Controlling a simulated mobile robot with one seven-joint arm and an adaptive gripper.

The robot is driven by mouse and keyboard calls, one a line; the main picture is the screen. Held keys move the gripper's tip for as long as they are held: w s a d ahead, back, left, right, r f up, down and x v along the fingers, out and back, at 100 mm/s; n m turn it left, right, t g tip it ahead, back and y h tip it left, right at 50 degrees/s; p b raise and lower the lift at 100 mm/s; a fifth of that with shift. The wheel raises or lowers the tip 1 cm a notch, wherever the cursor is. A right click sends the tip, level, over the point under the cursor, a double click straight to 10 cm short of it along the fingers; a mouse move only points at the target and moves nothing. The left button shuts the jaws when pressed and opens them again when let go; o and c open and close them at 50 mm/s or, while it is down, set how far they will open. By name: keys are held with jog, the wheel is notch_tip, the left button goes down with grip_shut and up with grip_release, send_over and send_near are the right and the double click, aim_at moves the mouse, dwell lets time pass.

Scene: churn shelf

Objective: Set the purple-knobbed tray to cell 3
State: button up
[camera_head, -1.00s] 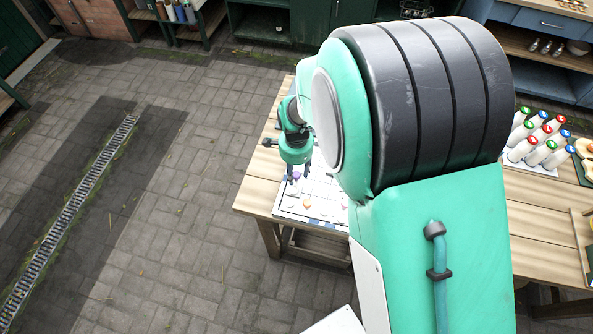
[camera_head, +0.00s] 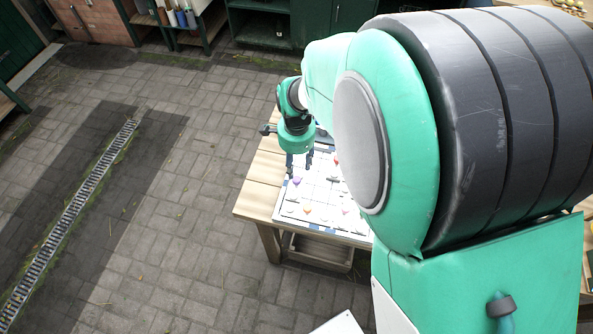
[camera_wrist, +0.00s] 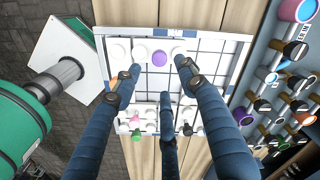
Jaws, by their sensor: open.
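The purple-knobbed tray (camera_wrist: 160,59) sits in the row at the top edge of the white gridded board (camera_wrist: 212,68) in the wrist view, with pale knobs on both sides. Its knob also shows near the board's left edge in the head view (camera_head: 297,181). My gripper (camera_wrist: 161,80) is open and empty, its blue fingers spread over the board around the purple knob in the picture. In the head view my gripper (camera_head: 297,160) hangs above the board, just beyond the purple knob. Contact with the tray cannot be seen. Cell numbers are not readable, so cell 3 cannot be identified.
An orange-knobbed piece (camera_head: 308,209) and a red-knobbed piece (camera_head: 337,160) stand elsewhere on the board. Green (camera_wrist: 137,138) and pink (camera_wrist: 134,121) knobs show near my fingers. The wooden table (camera_head: 257,190) is bare at its left. Several coloured-ended items crowd the wrist view's right side.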

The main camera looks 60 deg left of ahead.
jog(key=shift+r, duration=2.1)
jog(key=w+d+r+t+y+b, duration=0.1)
jog(key=w+d+r, duration=0.55)
jog(key=d, duration=0.35)
jog(key=w+d+r, duration=0.6)
jog(key=w+d, duration=0.1)
jog(key=d, duration=0.3)
jog(key=w+d+r+t+y+b, duration=0.1)
jog(key=w+d+r, duration=0.6)
jog(key=d, duration=0.3)
jog(key=s+d+r+t+b, duration=0.1)
jog(key=d+r, duration=0.2)
jog(key=d, duration=0.7)
jog(key=d+r+t, duration=0.1)
jog(key=d+r, duration=0.1)
jog(key=d, duration=0.9)
jog(key=s+d+h, duration=0.1)
jog(key=s+d, duration=0.4)
jog(key=d, duration=0.3)
jog(key=s+d+t+h+b, duration=0.1)
jog(key=s+d, duration=0.4)
jog(key=d, duration=0.3)
jog(key=shift+s+t, duration=0.3)
jog(key=shift+s, duration=0.1)
